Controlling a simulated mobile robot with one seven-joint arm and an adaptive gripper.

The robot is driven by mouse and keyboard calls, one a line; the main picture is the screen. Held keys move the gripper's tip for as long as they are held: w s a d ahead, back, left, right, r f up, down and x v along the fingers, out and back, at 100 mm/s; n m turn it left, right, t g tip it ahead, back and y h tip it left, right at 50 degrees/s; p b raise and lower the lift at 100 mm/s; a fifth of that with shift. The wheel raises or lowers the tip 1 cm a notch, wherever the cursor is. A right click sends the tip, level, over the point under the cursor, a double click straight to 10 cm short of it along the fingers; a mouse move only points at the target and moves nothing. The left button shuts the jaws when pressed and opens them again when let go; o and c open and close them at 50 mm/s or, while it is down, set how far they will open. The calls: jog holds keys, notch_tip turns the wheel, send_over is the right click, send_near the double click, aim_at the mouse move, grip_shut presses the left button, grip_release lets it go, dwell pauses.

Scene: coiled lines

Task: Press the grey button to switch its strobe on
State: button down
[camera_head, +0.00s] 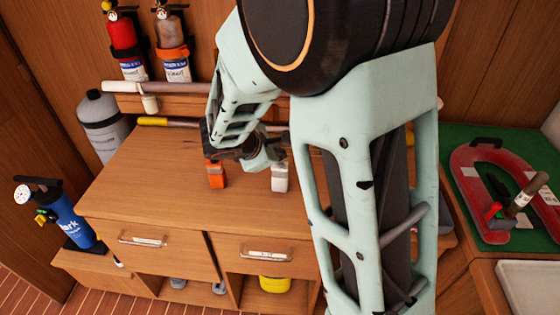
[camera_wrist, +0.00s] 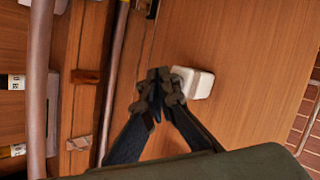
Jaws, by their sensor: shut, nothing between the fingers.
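A small block (camera_head: 280,179) with a whitish body and a greyish band stands upright on the wooden cabinet top. An orange block (camera_head: 216,178) with a grey top stands to its left. I cannot make out which surface is the grey button, or a lit strobe. My gripper (camera_head: 274,157) is above the cabinet top, close to the whitish block. In the wrist view my fingertips (camera_wrist: 160,84) are together and empty, overlapping the left edge of the whitish block (camera_wrist: 197,83). I cannot tell whether they touch it. The orange block does not show there.
The cabinet top (camera_head: 140,195) is otherwise mostly clear. Behind it run long poles (camera_head: 168,122) and a ledge, with two extinguishers (camera_head: 122,38) on the wall. A blue cylinder (camera_head: 68,222) stands at left. A red ring-shaped float (camera_head: 475,180) lies on green at right.

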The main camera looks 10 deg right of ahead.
aim_at(279, 165)
notch_tip(279, 165, up, 6)
jog(key=p, duration=0.4)
jog(key=shift+r+p, duration=0.1)
jog(key=shift+p, duration=0.3)
